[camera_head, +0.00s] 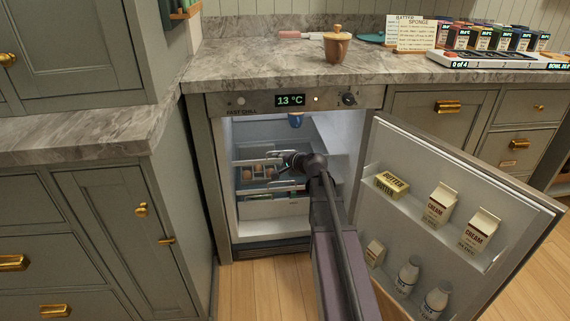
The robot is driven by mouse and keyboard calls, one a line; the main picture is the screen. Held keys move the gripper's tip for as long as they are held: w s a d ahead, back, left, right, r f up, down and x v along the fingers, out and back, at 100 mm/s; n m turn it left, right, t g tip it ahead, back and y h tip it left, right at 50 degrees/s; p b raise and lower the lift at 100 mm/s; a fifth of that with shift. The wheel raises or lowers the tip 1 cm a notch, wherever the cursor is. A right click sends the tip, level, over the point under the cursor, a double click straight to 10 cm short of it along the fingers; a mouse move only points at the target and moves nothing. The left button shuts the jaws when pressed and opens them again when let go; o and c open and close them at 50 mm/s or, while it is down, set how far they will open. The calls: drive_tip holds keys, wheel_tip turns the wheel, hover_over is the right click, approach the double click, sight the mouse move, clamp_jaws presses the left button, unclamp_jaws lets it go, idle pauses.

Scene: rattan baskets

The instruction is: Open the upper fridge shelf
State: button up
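The fridge (285,103) stands under the counter with its door (460,190) swung wide open to the right. Inside, the upper shelf (243,162) shows as a pale front rail, with brown, egg-like items (259,172) just below or behind it. A lower shelf (260,190) sits beneath it. My gripper (287,162) is inside the fridge opening, at the right part of the upper shelf's rail. My dark arm hides the right side of both shelves. The fingers are small and dark, so I cannot tell whether they touch or grip the rail.
The open door holds a butter box (391,184), cream cartons (440,204) and white bottles (408,273). A blue item (295,120) hangs at the fridge's top. A wooden pot (337,46) stands on the counter (270,62). Cabinets (105,205) flank the left side.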

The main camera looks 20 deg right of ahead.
drive_tip(key=w+d+f+m+t+h+b, duration=0.2)
drive_tip(key=d+f+m+t+b, duration=0.1)
drive_tip(key=d+f+b, duration=0.3)
drive_tip(key=d+m+b, duration=0.1)
drive_tip(key=d+b, duration=0.1)
drive_tip(key=d, duration=0.2)
drive_tip(key=shift+w+d+m, duration=0.15)
drive_tip(key=shift+d+m, duration=0.05)
drive_tip(key=shift+m, duration=0.2)
drive_tip(key=shift+w, duration=0.15)
drive_tip(key=b+x, duration=0.2)
drive_tip(key=x, duration=1.1)
drive_tip(key=shift+w+d, duration=0.1)
drive_tip(key=shift+w, duration=0.2)
